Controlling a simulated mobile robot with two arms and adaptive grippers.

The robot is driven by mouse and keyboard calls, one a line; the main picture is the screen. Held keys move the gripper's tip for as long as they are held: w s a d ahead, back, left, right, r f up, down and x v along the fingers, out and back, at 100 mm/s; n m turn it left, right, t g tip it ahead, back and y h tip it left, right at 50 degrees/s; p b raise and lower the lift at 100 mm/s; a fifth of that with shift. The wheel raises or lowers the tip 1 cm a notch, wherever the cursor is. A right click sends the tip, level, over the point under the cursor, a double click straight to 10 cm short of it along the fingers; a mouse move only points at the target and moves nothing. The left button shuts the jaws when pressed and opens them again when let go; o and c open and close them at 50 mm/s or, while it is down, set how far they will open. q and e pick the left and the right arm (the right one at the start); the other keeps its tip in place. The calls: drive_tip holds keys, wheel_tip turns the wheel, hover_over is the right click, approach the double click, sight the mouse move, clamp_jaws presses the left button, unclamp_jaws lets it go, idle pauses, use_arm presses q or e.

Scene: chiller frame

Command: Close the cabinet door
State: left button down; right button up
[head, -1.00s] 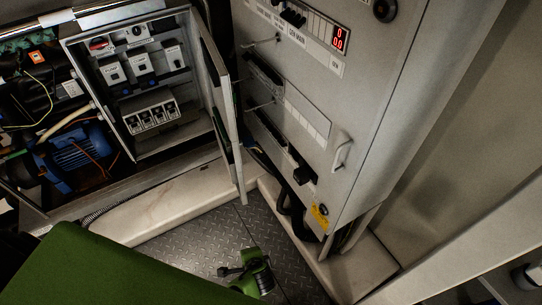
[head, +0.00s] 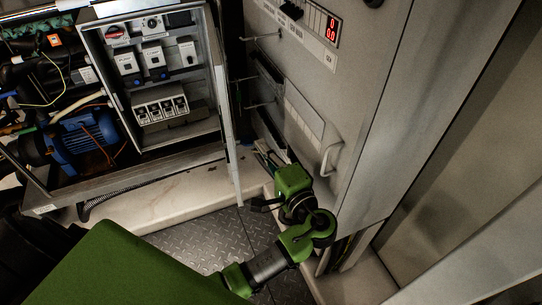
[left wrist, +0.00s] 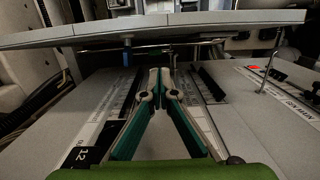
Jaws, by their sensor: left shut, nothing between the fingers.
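The cabinet door (head: 231,150) stands open. In the head view it shows nearly edge-on at the right side of the open cabinet (head: 150,85), which holds switches and breakers. In the left wrist view the door (left wrist: 190,20) spans the top as a pale plate, beyond the fingertips. My left gripper (head: 265,160) is just right of the door's lower part, between it and the grey panel. Its fingertips (left wrist: 160,74) meet with nothing between them. I cannot tell whether it touches the door. My right gripper is not in view.
A tall grey control panel (head: 345,110) with a red display and a handle (head: 329,158) stands close on the right. A blue motor (head: 85,140) sits left of the cabinet. A pale ledge (head: 180,203) and dark tread-plate floor (head: 200,240) lie below.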

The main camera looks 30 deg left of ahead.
use_arm(q)
drive_tip(key=a, duration=0.2)
drive_tip(key=a+p, duration=0.1)
drive_tip(key=a, duration=0.1)
drive_tip(key=a+p, duration=0.1)
drive_tip(key=shift+s+a, duration=0.3)
drive_tip(key=shift+a, duration=0.1)
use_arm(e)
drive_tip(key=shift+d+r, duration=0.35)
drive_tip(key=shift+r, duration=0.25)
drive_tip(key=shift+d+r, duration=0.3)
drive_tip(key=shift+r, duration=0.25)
